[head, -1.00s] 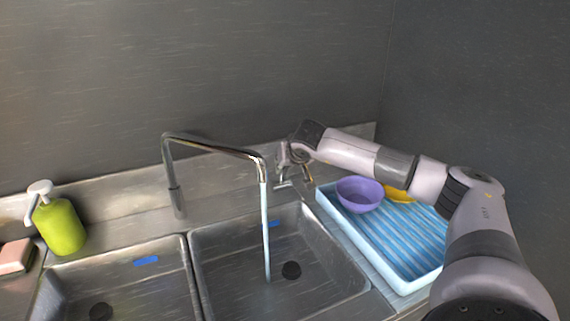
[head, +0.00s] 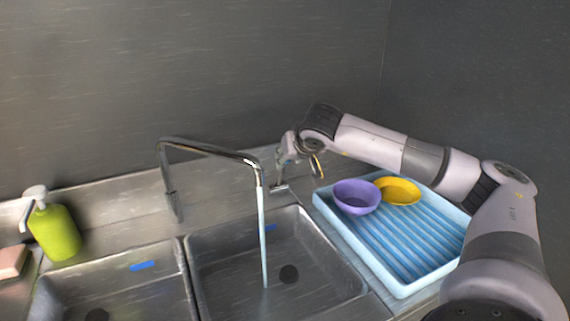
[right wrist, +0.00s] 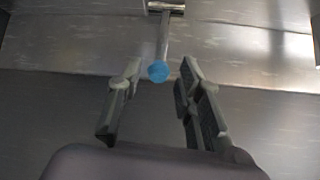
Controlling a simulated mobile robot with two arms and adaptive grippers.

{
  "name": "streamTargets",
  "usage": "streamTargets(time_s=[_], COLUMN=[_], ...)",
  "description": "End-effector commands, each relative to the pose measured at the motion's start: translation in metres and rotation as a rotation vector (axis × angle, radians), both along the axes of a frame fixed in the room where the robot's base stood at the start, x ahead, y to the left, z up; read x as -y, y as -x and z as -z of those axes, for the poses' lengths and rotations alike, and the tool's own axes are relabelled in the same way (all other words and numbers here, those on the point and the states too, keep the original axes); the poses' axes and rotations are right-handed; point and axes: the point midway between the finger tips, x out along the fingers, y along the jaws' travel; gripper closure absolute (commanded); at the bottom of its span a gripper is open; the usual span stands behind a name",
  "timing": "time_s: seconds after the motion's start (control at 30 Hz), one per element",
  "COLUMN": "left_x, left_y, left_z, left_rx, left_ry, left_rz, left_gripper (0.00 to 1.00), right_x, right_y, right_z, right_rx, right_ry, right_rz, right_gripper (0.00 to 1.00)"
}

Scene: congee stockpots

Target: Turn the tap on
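The tap's metal spout (head: 205,148) rises behind the sinks and bends over the right basin. A stream of water (head: 263,240) runs from its end into that basin. The tap's lever (right wrist: 163,38) shows in the right wrist view, with a round blue end (right wrist: 158,71) and a metal crosspiece (right wrist: 166,7) behind it. My right gripper (right wrist: 160,78) is open, its two fingers apart on either side of the lever's blue end, with no clear contact. In the head view, my right gripper (head: 284,165) is by the tap base, partly hidden by its wrist. My left gripper is not in view.
A light blue drying tray (head: 400,288) on the right holds a purple bowl (head: 356,198) and a yellow bowl (head: 399,191). A green soap bottle (head: 55,232) and a pink sponge (head: 12,262) sit at the left. A dark wall stands close behind.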

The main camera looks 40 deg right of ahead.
Motion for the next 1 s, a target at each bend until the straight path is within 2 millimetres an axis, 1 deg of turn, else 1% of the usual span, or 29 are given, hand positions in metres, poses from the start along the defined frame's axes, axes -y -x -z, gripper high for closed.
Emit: streamTargets(time_s=[0.03,0.1,0.23,0.83,0.93,1.0], left_x=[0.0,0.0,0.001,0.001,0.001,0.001], left_y=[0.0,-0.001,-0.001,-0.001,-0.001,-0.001], left_z=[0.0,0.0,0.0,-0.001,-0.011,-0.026], left_rx=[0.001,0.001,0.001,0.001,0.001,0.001], left_ry=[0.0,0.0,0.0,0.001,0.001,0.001], left_rz=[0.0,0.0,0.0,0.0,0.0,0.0], left_gripper=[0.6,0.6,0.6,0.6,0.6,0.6], right_x=[-0.002,-0.004,-0.007,-0.008,-0.008,-0.007], right_y=[0.006,0.011,0.017,0.018,0.018,0.018], right_z=[-0.006,-0.012,-0.017,-0.018,-0.029,-0.044], right_rx=[0.001,0.0,-0.001,-0.002,-0.001,-0.001], right_ry=[0.0,0.0,0.0,-0.001,0.0,-0.001], right_rz=[0.0,0.0,0.0,0.0,0.0,0.001], right_gripper=[0.67,0.67,0.67,0.67,0.67,0.67])
